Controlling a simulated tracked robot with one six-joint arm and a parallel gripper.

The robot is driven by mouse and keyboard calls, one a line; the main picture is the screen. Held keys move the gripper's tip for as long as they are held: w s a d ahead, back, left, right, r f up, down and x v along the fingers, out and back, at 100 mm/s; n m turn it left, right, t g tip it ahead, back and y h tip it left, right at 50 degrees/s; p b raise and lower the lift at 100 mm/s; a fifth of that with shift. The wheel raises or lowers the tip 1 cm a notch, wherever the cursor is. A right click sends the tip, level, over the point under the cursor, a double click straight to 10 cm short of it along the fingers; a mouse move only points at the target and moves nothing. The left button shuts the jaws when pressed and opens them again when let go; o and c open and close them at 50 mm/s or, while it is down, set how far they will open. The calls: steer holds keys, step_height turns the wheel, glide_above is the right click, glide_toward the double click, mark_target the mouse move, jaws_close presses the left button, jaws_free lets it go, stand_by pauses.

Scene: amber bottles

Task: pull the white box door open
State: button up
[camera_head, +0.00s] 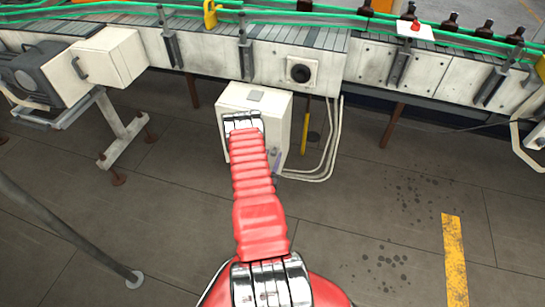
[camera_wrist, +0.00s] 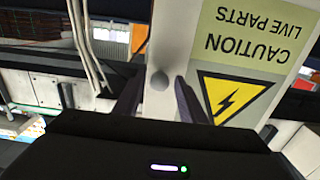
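The white box (camera_head: 255,98) stands under the conveyor in the head view, and my red arm hides most of its front. In the wrist view its white door (camera_wrist: 178,35) fills the upper middle, with an upside-down yellow "CAUTION LIVE PARTS" label (camera_wrist: 245,65). I see no clear gap at the door's edge.
The conveyor (camera_head: 270,62) runs above the box, with several amber bottles at the upper right. A yellow post (camera_head: 305,127) and white pipes (camera_head: 328,150) are right of the box. A grey pole (camera_head: 70,235) crosses the lower left. The floor to the right is free.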

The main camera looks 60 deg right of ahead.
jaws_close()
stand_by(0.3)
steer(key=shift+w+d, duration=0.1)
steer(key=shift+d, duration=0.05)
steer(key=shift+a, duration=0.25)
